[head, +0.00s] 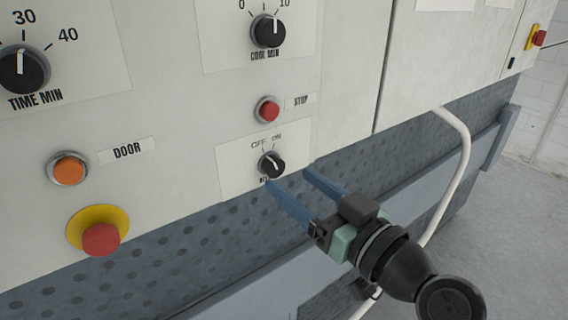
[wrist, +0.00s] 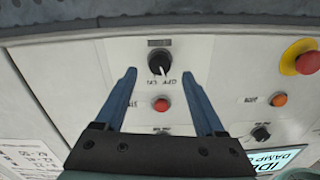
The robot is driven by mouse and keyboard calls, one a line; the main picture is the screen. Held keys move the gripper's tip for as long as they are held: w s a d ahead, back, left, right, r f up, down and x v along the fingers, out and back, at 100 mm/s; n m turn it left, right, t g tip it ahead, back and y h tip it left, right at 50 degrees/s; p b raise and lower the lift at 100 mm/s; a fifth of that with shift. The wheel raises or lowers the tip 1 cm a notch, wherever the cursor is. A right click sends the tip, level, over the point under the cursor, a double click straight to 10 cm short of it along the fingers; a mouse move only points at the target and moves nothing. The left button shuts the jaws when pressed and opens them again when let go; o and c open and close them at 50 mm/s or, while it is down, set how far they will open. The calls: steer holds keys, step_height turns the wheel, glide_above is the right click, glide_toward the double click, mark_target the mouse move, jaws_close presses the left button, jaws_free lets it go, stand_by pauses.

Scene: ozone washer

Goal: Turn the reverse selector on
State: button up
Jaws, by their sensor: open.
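The reverse selector (head: 271,165) is a small black round knob with a white pointer line, on a pale plate marked OFF and ON above it. Its lower label is partly hidden by a finger in the head view. It also shows in the wrist view (wrist: 159,61), between the fingertips in the picture. I cannot tell for sure which mark the pointer meets. My gripper (head: 287,177) has two blue fingers, spread apart and empty. In the head view its tips are just below and right of the knob; I see no clear contact.
A red STOP button (head: 268,109) sits just above the selector. The COOL MIN dial (head: 267,31) is higher. An orange DOOR button (head: 69,168) and a red emergency button on yellow (head: 101,239) are to the left. A white pipe (head: 455,170) runs at right.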

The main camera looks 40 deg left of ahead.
mark_target(277, 169)
steer(key=shift+p+x, duration=0.35)
steer(key=shift+x, duration=1.5)
jaws_close()
